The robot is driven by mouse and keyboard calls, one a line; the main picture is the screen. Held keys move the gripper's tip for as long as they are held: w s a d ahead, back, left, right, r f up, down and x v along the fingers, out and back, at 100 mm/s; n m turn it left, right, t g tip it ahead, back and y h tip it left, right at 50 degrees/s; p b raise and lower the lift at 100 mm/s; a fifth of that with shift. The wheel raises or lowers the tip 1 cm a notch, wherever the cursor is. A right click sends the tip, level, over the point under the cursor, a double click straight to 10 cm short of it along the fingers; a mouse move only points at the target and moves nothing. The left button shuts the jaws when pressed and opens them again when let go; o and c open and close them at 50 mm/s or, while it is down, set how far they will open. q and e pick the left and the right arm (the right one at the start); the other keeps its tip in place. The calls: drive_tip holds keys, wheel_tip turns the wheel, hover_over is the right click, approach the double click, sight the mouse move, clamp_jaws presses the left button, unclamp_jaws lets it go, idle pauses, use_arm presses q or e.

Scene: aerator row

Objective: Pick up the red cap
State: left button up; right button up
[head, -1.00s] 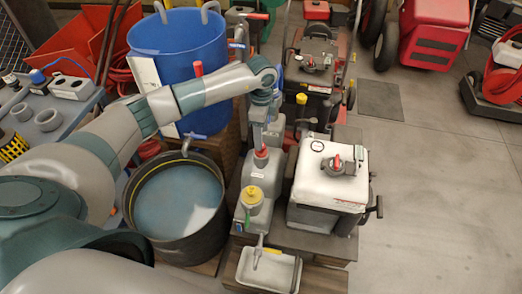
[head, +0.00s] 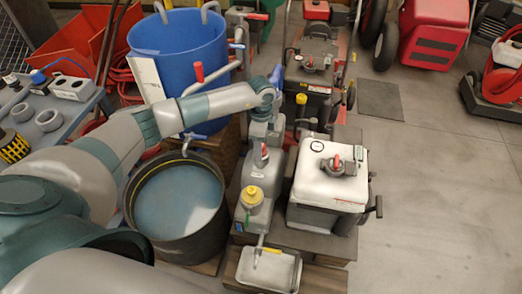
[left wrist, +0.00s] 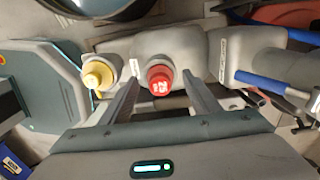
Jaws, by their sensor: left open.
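The red cap (head: 261,155) sits on top of a grey body in the middle of the aerator row. In the left wrist view the red cap (left wrist: 160,77) carries white marks and stands between my two fingers. My left gripper (left wrist: 161,84) is open, with a finger on either side of the cap and a visible gap to each. In the head view my left arm reaches in from the left and its hand hangs just behind the cap; its fingertips are hard to make out there. My right gripper is not in view.
A yellow cap (head: 251,196) stands just in front, above a white tray (head: 246,274). A white-topped machine (head: 324,176) stands close on the right. A black tub of water (head: 146,231) and a blue barrel (head: 186,45) are left. Blue handle (left wrist: 263,82) lies right in the wrist view.

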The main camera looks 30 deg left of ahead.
use_arm(q)
drive_tip(key=shift+f, duration=0.1)
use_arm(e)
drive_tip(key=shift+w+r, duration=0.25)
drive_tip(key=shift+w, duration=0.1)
use_arm(q)
drive_tip(key=c, duration=1.2)
drive_tip(key=shift+o, duration=0.2)
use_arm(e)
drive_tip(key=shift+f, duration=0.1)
